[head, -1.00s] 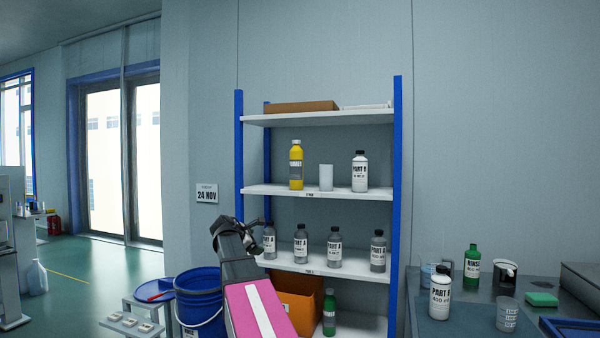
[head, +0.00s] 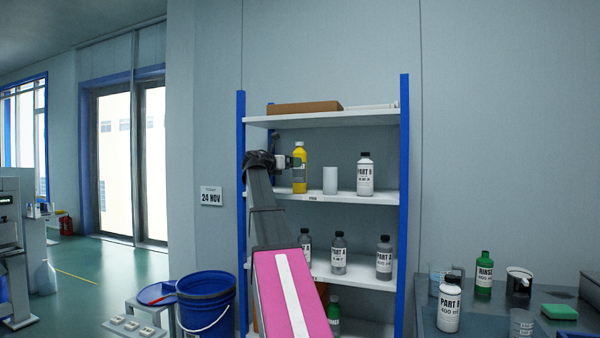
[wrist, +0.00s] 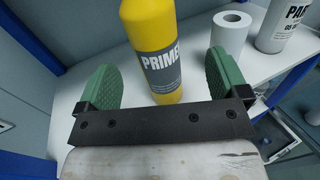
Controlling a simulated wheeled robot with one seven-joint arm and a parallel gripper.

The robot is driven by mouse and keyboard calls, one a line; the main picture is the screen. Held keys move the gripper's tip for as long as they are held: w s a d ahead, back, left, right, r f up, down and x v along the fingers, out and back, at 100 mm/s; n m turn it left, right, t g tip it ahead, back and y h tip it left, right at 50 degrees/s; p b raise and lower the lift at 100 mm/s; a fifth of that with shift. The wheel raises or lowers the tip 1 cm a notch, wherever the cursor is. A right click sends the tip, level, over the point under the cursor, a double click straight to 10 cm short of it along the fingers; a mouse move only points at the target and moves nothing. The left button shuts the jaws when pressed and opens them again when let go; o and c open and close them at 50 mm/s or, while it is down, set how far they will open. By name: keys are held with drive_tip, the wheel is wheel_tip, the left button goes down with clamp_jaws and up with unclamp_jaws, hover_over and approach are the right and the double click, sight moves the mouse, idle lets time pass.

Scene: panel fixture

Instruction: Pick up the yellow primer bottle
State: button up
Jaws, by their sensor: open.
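The yellow primer bottle (head: 299,170) stands upright on the second shelf from the top, at its left end. In the wrist view, the yellow primer bottle (wrist: 154,45) with its grey label sits between the two green finger pads of my gripper (wrist: 158,85). The pads are apart, with a gap on each side of the bottle. In the head view my gripper (head: 286,161) is at the left side of the bottle, partly hidden by my arm. The bottle's cap is out of the wrist view.
A white roll (head: 330,180) and a white Part B bottle (head: 365,174) stand to the right on the same shelf (head: 350,196). Blue posts (head: 404,150) bound the rack. Grey bottles (head: 384,258) stand on the shelf below.

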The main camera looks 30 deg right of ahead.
drive_tip(key=x, duration=0.7)
drive_tip(key=shift+w, duration=0.45)
drive_tip(key=shift+f, duration=0.1)
drive_tip(key=shift+c, duration=0.3)
drive_tip(key=c, duration=1.1)
drive_tip(key=shift+c, duration=0.2)
